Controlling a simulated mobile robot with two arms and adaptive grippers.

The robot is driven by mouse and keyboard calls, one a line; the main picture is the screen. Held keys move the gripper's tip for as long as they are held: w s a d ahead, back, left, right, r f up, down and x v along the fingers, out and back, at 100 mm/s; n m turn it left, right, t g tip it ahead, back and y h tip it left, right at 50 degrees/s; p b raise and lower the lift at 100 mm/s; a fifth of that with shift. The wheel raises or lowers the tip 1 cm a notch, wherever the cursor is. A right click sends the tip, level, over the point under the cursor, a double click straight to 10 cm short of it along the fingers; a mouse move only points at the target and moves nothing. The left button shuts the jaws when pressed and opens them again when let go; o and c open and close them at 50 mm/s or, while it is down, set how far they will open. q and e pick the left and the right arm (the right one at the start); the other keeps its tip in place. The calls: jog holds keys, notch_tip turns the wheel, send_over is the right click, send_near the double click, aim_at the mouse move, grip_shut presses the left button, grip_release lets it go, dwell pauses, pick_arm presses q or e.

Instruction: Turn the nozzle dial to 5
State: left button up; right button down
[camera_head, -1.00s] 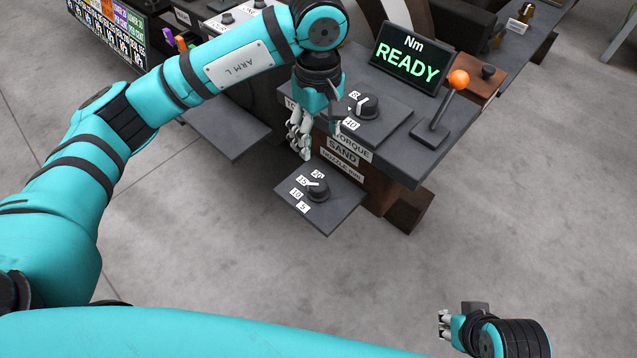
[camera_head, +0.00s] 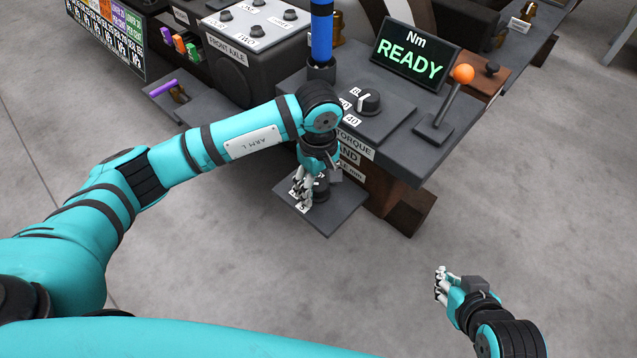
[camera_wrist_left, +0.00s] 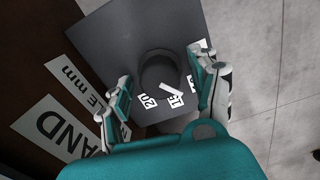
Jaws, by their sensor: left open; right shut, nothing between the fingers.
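The nozzle dial (camera_head: 321,190) is a round black knob with a white pointer, on a small dark shelf (camera_head: 346,206) low on the stand. My right gripper (camera_head: 440,284) is shut and empty, away from the stand.
Above the shelf stands the torque panel with its own dial (camera_head: 368,101), an orange-knobbed lever (camera_head: 463,75) and a READY screen (camera_head: 413,58). A blue-handled tool (camera_head: 321,35) stands upright behind my left arm. The floor in front is clear.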

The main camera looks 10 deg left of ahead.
pick_arm(q)
jog(key=c, duration=1.1)
jog(key=shift+c, duration=0.2)
jog(key=n, duration=0.3)
jog(key=shift+n, duration=2.9)
pick_arm(e)
jog(key=shift+w+a+r, duration=0.1)
jog(key=shift+w+r, duration=0.05)
jog(key=shift+w, duration=0.1)
